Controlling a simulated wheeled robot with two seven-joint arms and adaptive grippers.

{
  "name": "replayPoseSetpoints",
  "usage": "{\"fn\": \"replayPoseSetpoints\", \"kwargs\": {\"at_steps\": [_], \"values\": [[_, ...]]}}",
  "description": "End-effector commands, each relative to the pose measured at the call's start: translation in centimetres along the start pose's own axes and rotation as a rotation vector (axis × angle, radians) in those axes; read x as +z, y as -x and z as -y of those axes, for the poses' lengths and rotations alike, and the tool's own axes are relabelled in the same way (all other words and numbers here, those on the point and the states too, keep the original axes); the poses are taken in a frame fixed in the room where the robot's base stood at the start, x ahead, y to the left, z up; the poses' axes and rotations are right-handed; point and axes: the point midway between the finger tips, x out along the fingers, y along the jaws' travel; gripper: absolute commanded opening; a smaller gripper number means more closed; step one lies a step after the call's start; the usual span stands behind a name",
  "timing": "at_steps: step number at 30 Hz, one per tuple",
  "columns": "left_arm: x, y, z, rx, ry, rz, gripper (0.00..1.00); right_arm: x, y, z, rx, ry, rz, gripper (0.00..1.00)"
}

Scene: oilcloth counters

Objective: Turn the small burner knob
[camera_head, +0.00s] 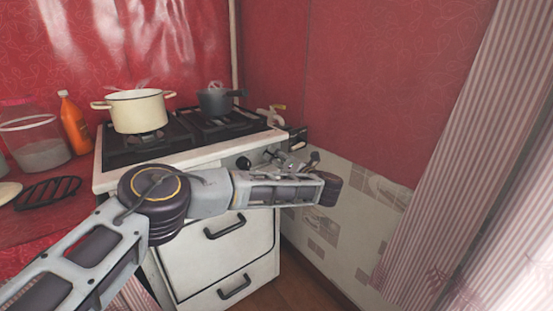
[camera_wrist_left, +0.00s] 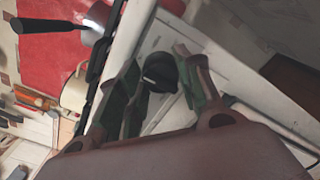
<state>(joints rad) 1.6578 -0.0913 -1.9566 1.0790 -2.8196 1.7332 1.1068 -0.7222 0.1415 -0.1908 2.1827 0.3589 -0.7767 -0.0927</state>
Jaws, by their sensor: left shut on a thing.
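The white stove (camera_head: 205,262) stands ahead, with burner knobs on its front panel. One black knob (camera_head: 243,163) shows in the head view above my forearm. My left gripper (camera_head: 270,157) is at the right part of this panel, small and partly hidden by its own wrist. In the left wrist view my left gripper (camera_wrist_left: 160,92) has one finger on each side of a black knob (camera_wrist_left: 160,72) and is shut on it. I cannot tell from the pictures which burner this knob serves. My right gripper is out of view.
A cream pot (camera_head: 138,110) and a dark saucepan (camera_head: 215,101) stand on the stove top. An orange bottle (camera_head: 74,124) and a glass jar (camera_head: 38,140) stand on the left counter. Drawer handles (camera_head: 225,226) stick out below. A striped curtain (camera_head: 450,165) hangs at right.

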Motion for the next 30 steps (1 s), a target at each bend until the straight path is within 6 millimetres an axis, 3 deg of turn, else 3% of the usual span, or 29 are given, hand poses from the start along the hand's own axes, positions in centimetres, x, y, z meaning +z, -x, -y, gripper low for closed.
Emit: {"fn": "replayPoseSetpoints", "kwargs": {"at_steps": [6, 7, 11, 23, 30], "values": [[-0.2, 0.1, 0.2, -0.003, -0.003, -0.003, 0.12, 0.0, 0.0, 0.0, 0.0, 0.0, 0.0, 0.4], [-0.2, 0.1, 0.2, -0.003, -0.003, -0.003, 0.39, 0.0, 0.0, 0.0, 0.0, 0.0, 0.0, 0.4], [-0.1, 0.1, 0.1, -0.003, -0.003, -0.002, 0.56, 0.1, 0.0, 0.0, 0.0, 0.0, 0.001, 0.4], [0.0, 0.2, 0.1, -0.001, -0.002, -0.001, 0.57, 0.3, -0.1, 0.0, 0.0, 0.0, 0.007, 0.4], [0.0, 1.7, 0.1, -0.003, -0.002, 0.001, 0.57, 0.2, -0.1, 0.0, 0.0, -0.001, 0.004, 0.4]]}}
